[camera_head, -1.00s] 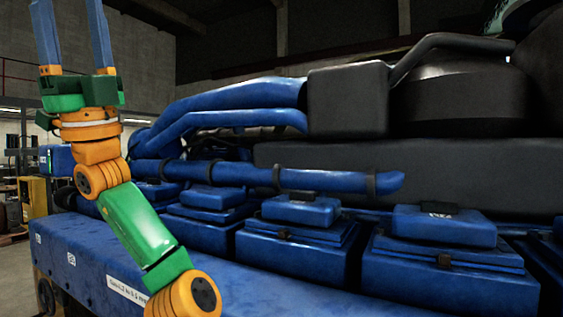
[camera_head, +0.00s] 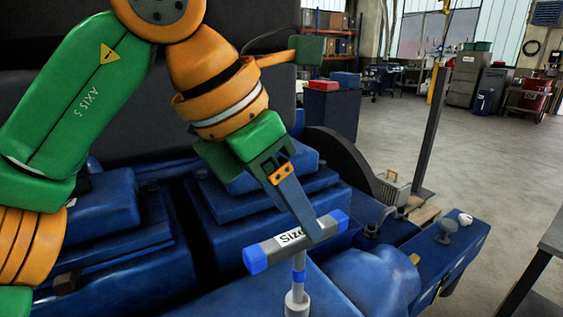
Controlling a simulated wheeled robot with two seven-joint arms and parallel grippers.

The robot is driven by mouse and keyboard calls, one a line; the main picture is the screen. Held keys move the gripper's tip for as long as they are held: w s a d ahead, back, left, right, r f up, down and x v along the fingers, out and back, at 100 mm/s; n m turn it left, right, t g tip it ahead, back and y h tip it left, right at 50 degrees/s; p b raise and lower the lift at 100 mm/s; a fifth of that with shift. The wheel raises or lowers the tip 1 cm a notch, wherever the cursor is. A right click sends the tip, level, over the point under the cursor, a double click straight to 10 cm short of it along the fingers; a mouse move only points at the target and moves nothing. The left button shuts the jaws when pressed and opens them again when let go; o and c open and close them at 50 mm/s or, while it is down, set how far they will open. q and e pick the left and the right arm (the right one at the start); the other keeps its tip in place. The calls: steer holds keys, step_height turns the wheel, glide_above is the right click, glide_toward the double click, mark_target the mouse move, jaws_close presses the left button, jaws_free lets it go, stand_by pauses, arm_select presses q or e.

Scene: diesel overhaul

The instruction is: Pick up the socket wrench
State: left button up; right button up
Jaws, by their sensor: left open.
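The socket wrench (camera_head: 270,258) has a grey T-handle with blue ends, a white label reading "Size", and a metal shaft running down to a socket at the bottom edge of the view. It stands upright over the blue engine block. My left gripper (camera_head: 315,232) comes down from above and is open. One grey-blue finger shows, its tip overlapping the right half of the handle. The other finger is hidden, and I cannot tell whether either touches the handle. My right gripper is not in view.
Blue engine covers (camera_head: 105,212) lie left of and behind the wrench. A blue ledge with knobs (camera_head: 447,230) extends on the right. A dark post (camera_head: 434,130) and a metal lantern-like box (camera_head: 391,188) stand beyond. Open floor lies to the right, with a table edge (camera_head: 550,236) at the far right.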

mark_target(300, 252)
arm_select(q)
steer(key=shift+y, duration=0.5)
steer(key=f, duration=0.2)
steer(key=s+d+f, duration=0.1)
steer(key=f, duration=0.3)
steer(key=shift+s+d+p, duration=0.35)
steer(key=shift+w+d+f, duration=0.3)
steer(key=shift+w+f, duration=0.35)
steer(key=shift+f, duration=0.05)
steer(key=shift+w+f, duration=0.1)
steer(key=shift+w, duration=0.2)
steer(key=shift+c, duration=0.9)
steer(key=shift+s+a, duration=0.1)
steer(key=shift+s, duration=0.25)
jaws_close()
steer(key=shift+w, duration=0.15)
